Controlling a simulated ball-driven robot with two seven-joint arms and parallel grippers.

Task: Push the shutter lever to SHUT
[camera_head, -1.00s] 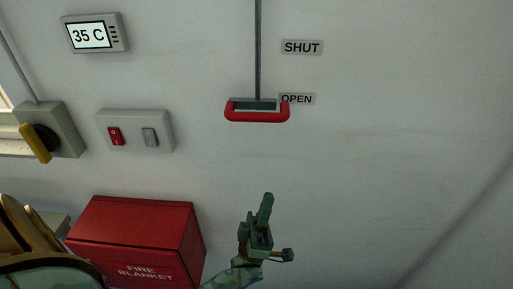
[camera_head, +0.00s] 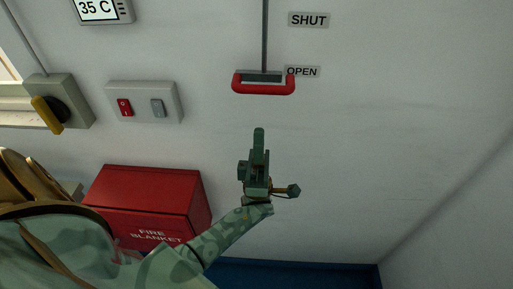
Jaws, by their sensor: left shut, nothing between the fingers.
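The shutter lever is a red bar handle (camera_head: 263,89) at the lower end of a grey rod (camera_head: 265,40) on the white wall. The handle is level with the OPEN label (camera_head: 302,71). The SHUT label (camera_head: 309,20) is higher up, to the right of the rod. My left gripper (camera_head: 259,133) is shut and empty, with its fingers pointing up. It appears below the handle in the picture, apart from it. My right gripper is not in view.
A red fire blanket box (camera_head: 150,200) is at the lower left, near my left arm. The wall right of the lever is clear.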

